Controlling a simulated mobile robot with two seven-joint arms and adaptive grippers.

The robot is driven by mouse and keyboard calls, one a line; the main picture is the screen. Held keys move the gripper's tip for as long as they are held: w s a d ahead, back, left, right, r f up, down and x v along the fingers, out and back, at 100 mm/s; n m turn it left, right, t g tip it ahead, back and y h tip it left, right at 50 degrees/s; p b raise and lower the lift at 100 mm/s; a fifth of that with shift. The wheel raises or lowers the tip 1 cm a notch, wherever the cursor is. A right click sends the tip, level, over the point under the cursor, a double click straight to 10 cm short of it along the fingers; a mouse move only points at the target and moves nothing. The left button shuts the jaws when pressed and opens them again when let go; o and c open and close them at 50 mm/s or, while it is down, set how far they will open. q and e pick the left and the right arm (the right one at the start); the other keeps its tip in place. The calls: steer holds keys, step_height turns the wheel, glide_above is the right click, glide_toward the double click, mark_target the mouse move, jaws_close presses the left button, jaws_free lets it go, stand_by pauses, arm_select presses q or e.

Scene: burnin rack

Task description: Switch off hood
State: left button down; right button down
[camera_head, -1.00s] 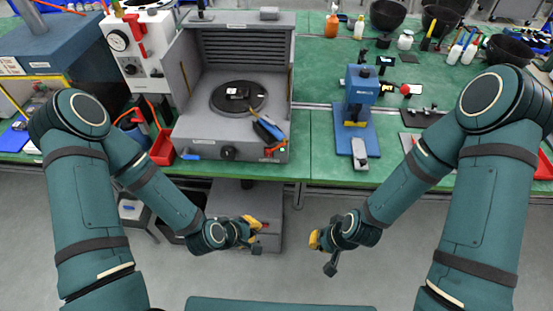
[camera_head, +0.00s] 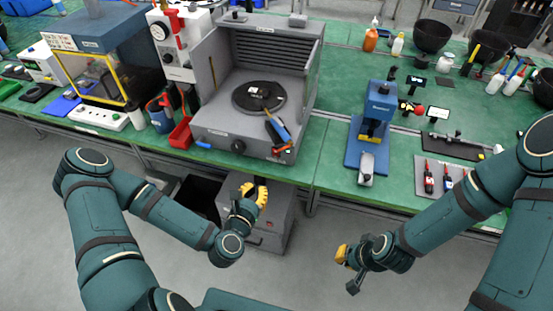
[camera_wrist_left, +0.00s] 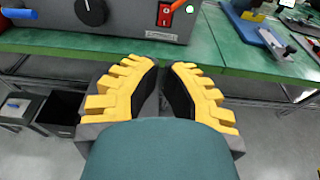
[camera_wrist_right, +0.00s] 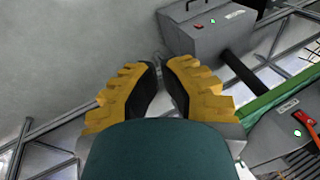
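The grey hood (camera_head: 215,120) stands on the green bench, with a round black turntable (camera_head: 258,97) inside and a black knob (camera_head: 238,146) on its front. In the left wrist view, its red rocker switch (camera_wrist_left: 166,15) is at the front right, beside a lit green lamp (camera_wrist_left: 191,9). The switch position is too small to tell.
A tool with blue and orange handles (camera_head: 278,132) lies at the hood's front right corner, close to the switch. A grey box (camera_head: 275,225) with a green lamp is under the bench. A blue press (camera_head: 376,120) stands right of the hood. A red bin (camera_head: 181,134) is left.

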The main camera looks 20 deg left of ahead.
arm_select(q)
steer(key=shift+a, duration=0.1)
stand_by(0.3)
steer(key=b, duration=0.9)
glide_toward(272, 153)
steer(key=w, duration=0.5)
steer(key=shift+w+d+f, duration=0.15)
steer(key=shift+d+f, duration=0.2)
steer(key=shift+f, duration=0.05)
steer(key=shift+w+r, duration=0.1)
steer(key=shift+w, duration=0.6)
